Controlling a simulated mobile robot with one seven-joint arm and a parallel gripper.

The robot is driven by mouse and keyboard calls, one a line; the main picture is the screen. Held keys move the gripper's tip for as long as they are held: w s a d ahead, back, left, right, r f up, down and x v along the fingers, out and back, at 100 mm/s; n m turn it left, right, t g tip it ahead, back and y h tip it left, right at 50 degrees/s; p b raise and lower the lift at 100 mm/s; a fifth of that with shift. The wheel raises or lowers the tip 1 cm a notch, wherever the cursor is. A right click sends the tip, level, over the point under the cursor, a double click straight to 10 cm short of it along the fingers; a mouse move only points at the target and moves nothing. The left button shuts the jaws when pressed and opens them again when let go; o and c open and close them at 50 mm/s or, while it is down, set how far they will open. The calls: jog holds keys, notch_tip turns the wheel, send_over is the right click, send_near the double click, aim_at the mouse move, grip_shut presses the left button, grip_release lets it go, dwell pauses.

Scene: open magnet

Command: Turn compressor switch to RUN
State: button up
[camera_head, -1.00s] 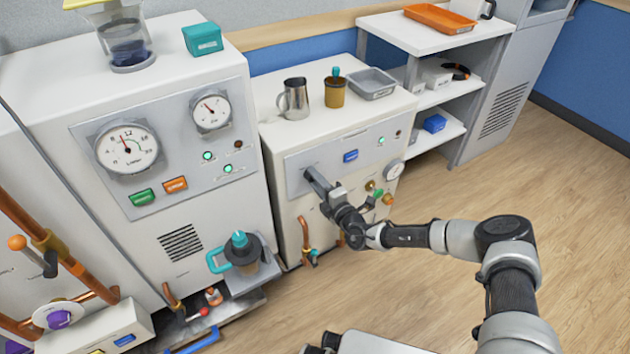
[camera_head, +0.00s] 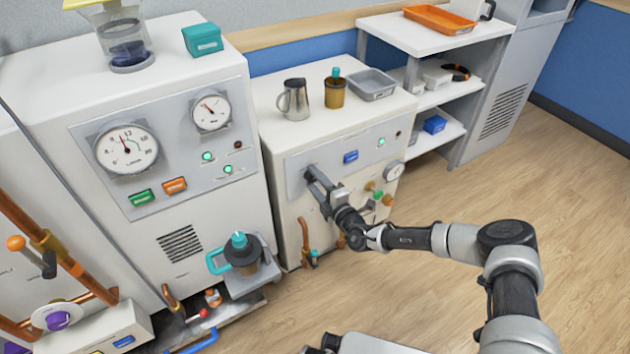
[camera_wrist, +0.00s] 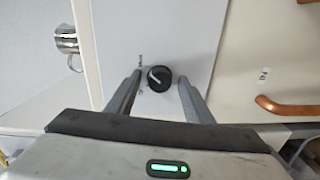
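The compressor switch is a round black knob (camera_wrist: 160,78) with a white pointer line, on the grey front panel (camera_head: 297,160) of the middle white cabinet. In the wrist view the pointer slants toward the upper left. Small labels sit left of the knob, too small to read. My gripper (camera_head: 313,180) is at the panel's left part, its fingers pointing at it. In the wrist view the two fingers stand apart on either side of the knob, with a small gap on each side. In the head view the fingers largely cover the knob.
The cabinet front also has a blue label block (camera_head: 351,157), a green lamp (camera_head: 381,142), a small gauge (camera_head: 394,171) and coloured valve knobs (camera_head: 378,190) right of my gripper. A copper pipe (camera_head: 304,238) runs below. A metal pitcher (camera_head: 294,99) stands on top.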

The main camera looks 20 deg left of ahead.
jog(key=p+v, duration=0.4)
jog(key=v, duration=1.3)
jog(key=shift+d, duration=0.15)
jog(key=shift+s, duration=0.1)
jog(key=s+d+r+n+g, duration=0.2)
jog(key=s+r+n+g, duration=0.3)
jog(key=r+n, duration=0.6)
jog(key=s+d+r+n+g, duration=0.2)
jog(key=s+r+n+g, duration=0.35)
jog(key=n, duration=0.95)
jog(key=s+d+r+n+t+h, duration=0.2)
jog(key=s+d+r+n+h, duration=0.2)
jog(key=d+r+n, duration=0.4)
jog(key=s+d+r+n+t+h+p, duration=0.1)
jog(key=s+d+r+n+h, duration=0.4)
jog(key=r, duration=0.5)
jog(key=s+d+r+n+t+h, duration=0.2)
jog(key=s+d+r+n+h, duration=0.2)
jog(key=d+r+n, duration=0.35)
notch_tip(320, 180, up, 22)
jog(key=m+p, duration=0.1)
jog(key=p, duration=2)
jog(key=shift+w, duration=0.2)
